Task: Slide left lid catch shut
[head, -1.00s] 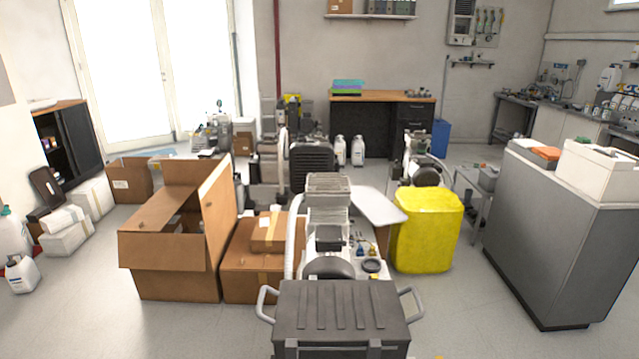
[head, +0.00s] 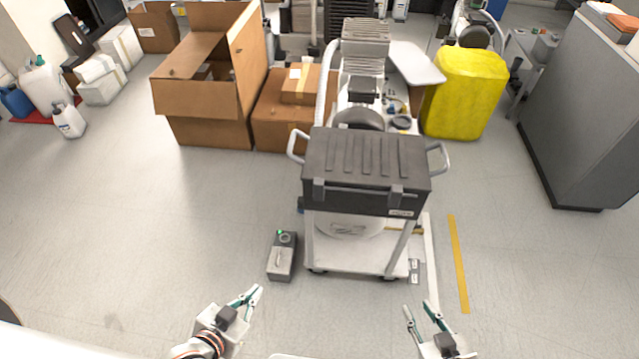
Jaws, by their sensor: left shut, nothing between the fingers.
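A dark lidded box (head: 365,160) sits on top of a white wheeled cart in the head view, with its lid down. Two catches show on its front edge: the left lid catch (head: 318,188) and the right lid catch (head: 396,196). They are too small to tell whether either is slid shut. My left gripper (head: 257,289) is shut and empty, low in the view, left of the cart and well apart from the box. My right gripper (head: 423,308) is open and empty, below the cart's right side and also apart from the box.
A small grey unit with a green light (head: 282,258) stands on the floor left of the cart. Cardboard boxes (head: 205,120) are behind left; a yellow bin (head: 463,95) and grey cabinet (head: 585,120) are to the right. A yellow floor strip (head: 458,262) runs right of the cart.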

